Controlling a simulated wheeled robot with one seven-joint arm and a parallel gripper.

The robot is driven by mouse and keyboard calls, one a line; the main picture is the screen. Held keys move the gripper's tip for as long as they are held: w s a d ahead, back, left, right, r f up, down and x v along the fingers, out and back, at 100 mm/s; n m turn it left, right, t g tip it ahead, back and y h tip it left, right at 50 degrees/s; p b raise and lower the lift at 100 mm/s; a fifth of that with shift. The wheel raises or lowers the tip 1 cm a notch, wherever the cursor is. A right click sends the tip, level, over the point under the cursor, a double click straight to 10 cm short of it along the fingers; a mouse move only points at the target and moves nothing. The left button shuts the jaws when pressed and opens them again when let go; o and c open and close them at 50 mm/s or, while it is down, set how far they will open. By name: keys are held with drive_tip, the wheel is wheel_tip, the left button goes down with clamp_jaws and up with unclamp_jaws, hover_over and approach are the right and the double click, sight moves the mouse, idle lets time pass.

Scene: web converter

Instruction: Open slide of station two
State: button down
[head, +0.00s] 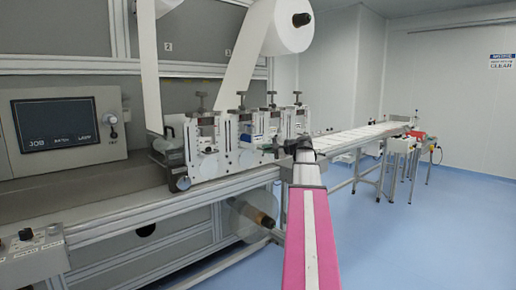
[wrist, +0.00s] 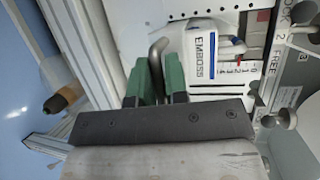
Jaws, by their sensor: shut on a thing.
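In the wrist view, a white slide block (wrist: 215,42) marked EMBOSS sits beside a ruled scale (wrist: 222,76) with small numbers. A bent grey metal handle (wrist: 157,49) stands to its left. My gripper (wrist: 157,72) has its green fingers on either side of this handle and is shut on it. In the head view, my gripper (head: 281,146) reaches to the front of the row of stations (head: 245,135); my arm and the gripper cover part of the station there. The handle cannot be made out in the head view.
Beside the block, a grey plate (wrist: 291,62) carries LOCK and FREE lettering and a metal knob (wrist: 286,118). A white conveyor (head: 350,138) runs off to the right. A roll with an orange-brown core (head: 262,219) hangs below. The blue floor (head: 400,225) is clear at right.

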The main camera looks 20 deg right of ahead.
drive_tip(key=s+d, duration=0.2)
drive_tip(key=s, duration=0.6)
drive_tip(key=shift+d+f, duration=0.15)
drive_tip(key=shift+d, duration=0.25)
drive_tip(key=shift+w, duration=0.1)
drive_tip(key=c, duration=1.2)
unclamp_jaws()
drive_tip(key=v, duration=1)
drive_tip(key=shift+s+d, duration=0.25)
drive_tip(key=shift+d, duration=0.05)
